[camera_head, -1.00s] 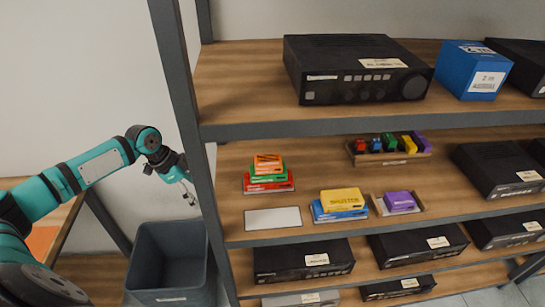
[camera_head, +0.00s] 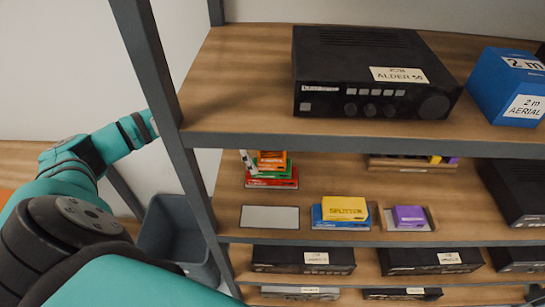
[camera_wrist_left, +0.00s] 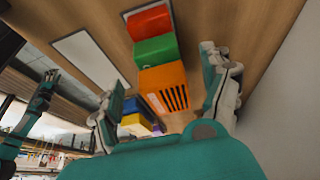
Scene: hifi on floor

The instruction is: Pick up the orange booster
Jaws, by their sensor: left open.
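The orange booster (camera_head: 271,158) is a small box on top of a stack, above a green box (camera_head: 282,171) and a red box (camera_head: 272,181), on the middle shelf. My left gripper (camera_wrist_left: 163,75) is open in the left wrist view, with the orange booster (camera_wrist_left: 165,88) between its spread fingers and no clear contact. In the head view one fingertip of it shows just left of the stack; the rest is hidden behind the shelf post. A teal arm at the left of the wrist view seems to be my right one; its gripper is too small to read.
The shelf post (camera_head: 165,130) and upper board (camera_head: 340,140) stand close around the stack. A bare light plate (camera_head: 269,218), a yellow splitter box (camera_head: 344,208) and a purple box (camera_head: 408,216) sit in front. A grey bin (camera_head: 170,235) stands left, below.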

